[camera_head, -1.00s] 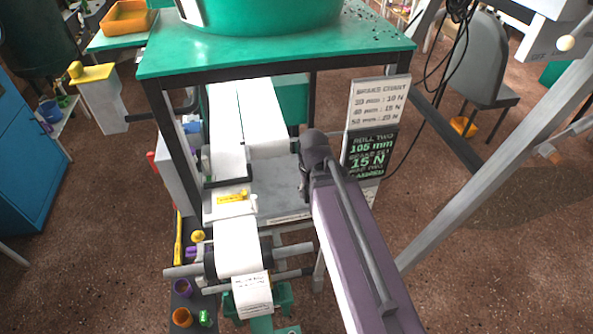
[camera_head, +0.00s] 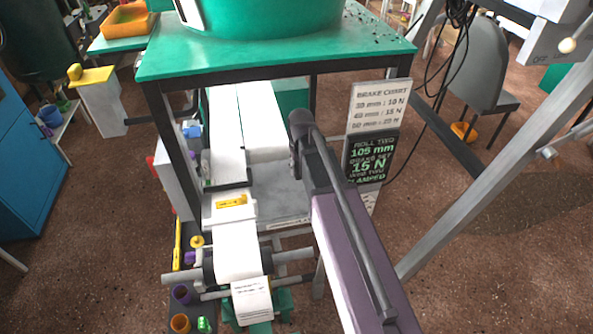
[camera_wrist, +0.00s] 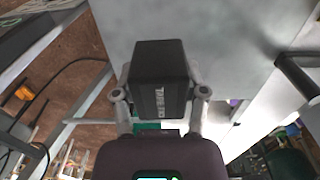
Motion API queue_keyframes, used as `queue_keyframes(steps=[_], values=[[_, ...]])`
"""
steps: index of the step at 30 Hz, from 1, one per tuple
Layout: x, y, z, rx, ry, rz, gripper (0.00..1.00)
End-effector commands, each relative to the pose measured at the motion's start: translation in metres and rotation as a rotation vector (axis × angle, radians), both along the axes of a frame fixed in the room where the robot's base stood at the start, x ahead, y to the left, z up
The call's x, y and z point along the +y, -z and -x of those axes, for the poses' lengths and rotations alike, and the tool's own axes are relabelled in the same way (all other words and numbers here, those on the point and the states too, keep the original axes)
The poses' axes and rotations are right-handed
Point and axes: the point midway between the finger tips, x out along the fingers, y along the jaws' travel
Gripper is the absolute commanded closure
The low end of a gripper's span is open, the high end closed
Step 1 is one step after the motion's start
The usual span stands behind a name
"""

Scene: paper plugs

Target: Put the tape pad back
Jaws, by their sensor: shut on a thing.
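A black block with small pale lettering (camera_wrist: 158,75), which looks like the tape pad, is between the fingers of my gripper (camera_wrist: 160,98) in the wrist view. The lettering is too small to read surely. My gripper is shut on it, one finger on each side. Behind the block is a pale grey surface; I cannot tell whether they touch. In the head view my arm reaches over the grey plate of the paper stand, and its own links hide the gripper and the block.
White paper strips (camera_head: 265,125) run down under the green table (camera_head: 270,58) to a roller (camera_head: 238,250). A yellow label (camera_head: 231,201) lies left of my arm. A brake chart sign (camera_head: 378,105) and a dark roll sign (camera_head: 370,157) stand close on the right.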

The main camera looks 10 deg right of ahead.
Motion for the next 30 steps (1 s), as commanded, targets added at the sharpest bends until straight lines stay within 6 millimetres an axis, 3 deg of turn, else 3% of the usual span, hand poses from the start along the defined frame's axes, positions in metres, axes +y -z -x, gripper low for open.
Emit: queue_keyframes(steps=[1,6,19,24,30], values=[[0.000,0.001,-0.011,0.000,0.000,0.000,0.82],[0.001,0.002,-0.024,0.000,0.000,0.000,0.82],[0.000,0.002,-0.026,0.000,0.001,0.000,0.82],[0.001,0.004,-0.040,0.000,0.001,0.000,0.82],[0.000,0.024,-0.037,0.000,0.001,0.000,0.82]])
